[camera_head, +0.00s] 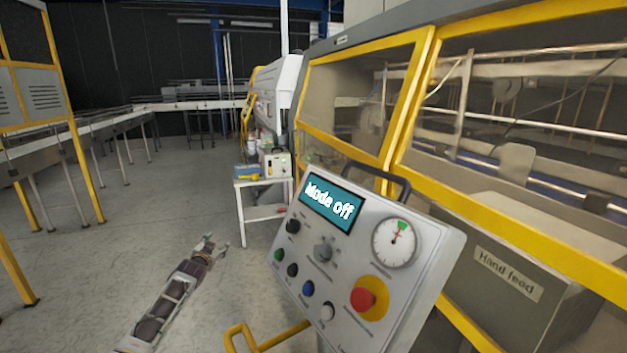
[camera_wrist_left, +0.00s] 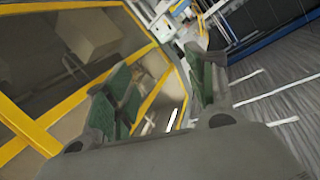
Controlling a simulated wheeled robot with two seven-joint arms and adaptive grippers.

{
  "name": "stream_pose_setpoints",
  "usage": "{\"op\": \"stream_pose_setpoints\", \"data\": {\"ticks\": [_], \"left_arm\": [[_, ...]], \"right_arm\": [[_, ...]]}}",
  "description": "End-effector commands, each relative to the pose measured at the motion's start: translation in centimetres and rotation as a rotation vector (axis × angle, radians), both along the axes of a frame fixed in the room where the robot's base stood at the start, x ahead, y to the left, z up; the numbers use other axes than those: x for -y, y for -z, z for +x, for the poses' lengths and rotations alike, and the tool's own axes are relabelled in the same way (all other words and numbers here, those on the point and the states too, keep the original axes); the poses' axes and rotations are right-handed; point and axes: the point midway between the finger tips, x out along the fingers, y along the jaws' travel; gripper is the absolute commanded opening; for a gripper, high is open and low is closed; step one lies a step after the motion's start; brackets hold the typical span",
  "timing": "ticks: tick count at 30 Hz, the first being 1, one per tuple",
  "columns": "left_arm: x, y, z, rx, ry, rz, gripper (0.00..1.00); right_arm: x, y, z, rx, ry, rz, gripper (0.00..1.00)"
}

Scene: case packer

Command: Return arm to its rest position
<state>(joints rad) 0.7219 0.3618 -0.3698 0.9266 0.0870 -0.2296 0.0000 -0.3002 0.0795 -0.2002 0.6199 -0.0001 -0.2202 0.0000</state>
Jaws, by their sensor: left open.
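My left arm comes in from the bottom left of the head view. Its gripper (camera_head: 217,243) is open and empty over the floor, to the left of the control panel and apart from it. In the left wrist view the two green-padded fingers (camera_wrist_left: 163,98) stand apart with nothing between them. The control panel (camera_head: 345,262) has a screen (camera_head: 332,203) that reads "Mode off". It carries a red emergency button (camera_head: 363,299), a dial gauge (camera_head: 399,241), a dark selector knob (camera_head: 324,251) and several small buttons. My right gripper is not in view.
A yellow-framed machine (camera_head: 415,110) with clear guards fills the right side. A white side table (camera_head: 262,185) with boxes stands behind the panel. A conveyor (camera_head: 95,126) runs along the left and back. A yellow rail (camera_head: 262,340) is at the bottom. The left floor is open.

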Motion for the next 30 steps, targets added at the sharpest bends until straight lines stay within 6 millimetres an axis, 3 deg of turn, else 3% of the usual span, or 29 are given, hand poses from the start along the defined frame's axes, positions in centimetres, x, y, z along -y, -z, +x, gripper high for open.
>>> {"op": "stream_pose_setpoints", "data": {"ticks": [1,3,14,23,30], "left_arm": [[-0.1,2.7,-0.7,-0.031,-0.006,-0.002,0.55],[-0.4,5.8,-1.7,-0.068,-0.015,0.000,0.55],[-0.9,21.1,-8.3,-0.265,-0.051,-0.009,0.55],[-0.4,32.6,-15.9,-0.427,-0.074,-0.026,0.55],[0.5,41.0,-23.2,-0.555,-0.089,-0.051,0.55]], "right_arm": [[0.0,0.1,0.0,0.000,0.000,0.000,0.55],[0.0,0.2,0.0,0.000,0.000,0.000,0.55],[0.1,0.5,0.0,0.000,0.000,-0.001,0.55],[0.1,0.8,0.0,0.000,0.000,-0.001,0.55],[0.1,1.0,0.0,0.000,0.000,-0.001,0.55]]}}
